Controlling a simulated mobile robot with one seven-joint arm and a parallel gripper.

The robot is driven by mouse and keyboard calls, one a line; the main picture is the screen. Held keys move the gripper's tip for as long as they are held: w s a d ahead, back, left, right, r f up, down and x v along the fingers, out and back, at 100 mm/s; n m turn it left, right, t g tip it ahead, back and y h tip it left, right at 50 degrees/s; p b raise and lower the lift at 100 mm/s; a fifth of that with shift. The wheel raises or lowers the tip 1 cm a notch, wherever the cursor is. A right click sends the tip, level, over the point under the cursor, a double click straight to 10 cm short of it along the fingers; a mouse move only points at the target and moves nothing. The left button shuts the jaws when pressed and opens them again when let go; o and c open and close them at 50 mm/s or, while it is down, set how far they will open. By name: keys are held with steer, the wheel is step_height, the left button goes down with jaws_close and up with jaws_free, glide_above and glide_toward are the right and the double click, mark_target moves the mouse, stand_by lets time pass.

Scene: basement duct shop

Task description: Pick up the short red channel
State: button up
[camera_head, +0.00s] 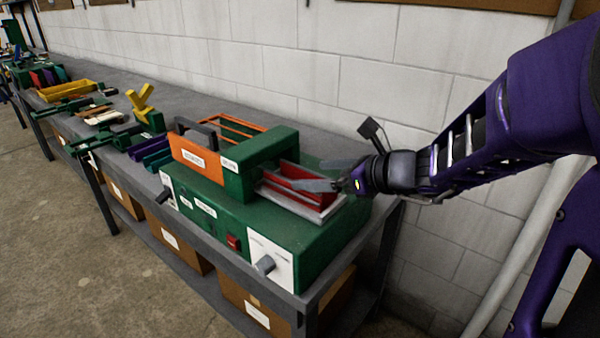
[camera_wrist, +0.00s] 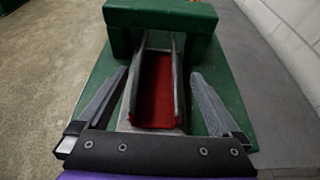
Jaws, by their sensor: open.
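The short red channel (camera_head: 296,179) lies in a pale grey bed on top of the green machine (camera_head: 225,215), at the machine's right end. In the wrist view the channel (camera_wrist: 157,92) runs away from me, its far end reaching under a green block (camera_wrist: 160,25). My gripper (camera_head: 320,174) is over the channel from the right. In the wrist view my gripper (camera_wrist: 158,74) is open, with one grey finger on each side of the channel and a gap showing on both sides. I cannot tell how far the fingertips are above the machine top.
A white block wall (camera_head: 380,60) runs close behind the bench. Farther left on the bench are a yellow V-shaped piece (camera_head: 140,103) and a yellow tray (camera_head: 66,91). Cardboard boxes (camera_head: 255,305) sit below.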

mark_target(299, 176)
steer(key=b+x, duration=0.1)
steer(key=x, duration=0.1)
steer(key=b+x, duration=0.1)
steer(key=x, duration=0.1)
steer(key=shift+a+f, duration=0.3)
steer(key=shift+f, duration=0.1)
steer(key=shift+w+a, duration=0.1)
steer(key=shift+a, duration=0.05)
steer(key=shift+c, duration=0.3)
steer(key=c, duration=1.3)
steer(key=shift+r, duration=0.15)
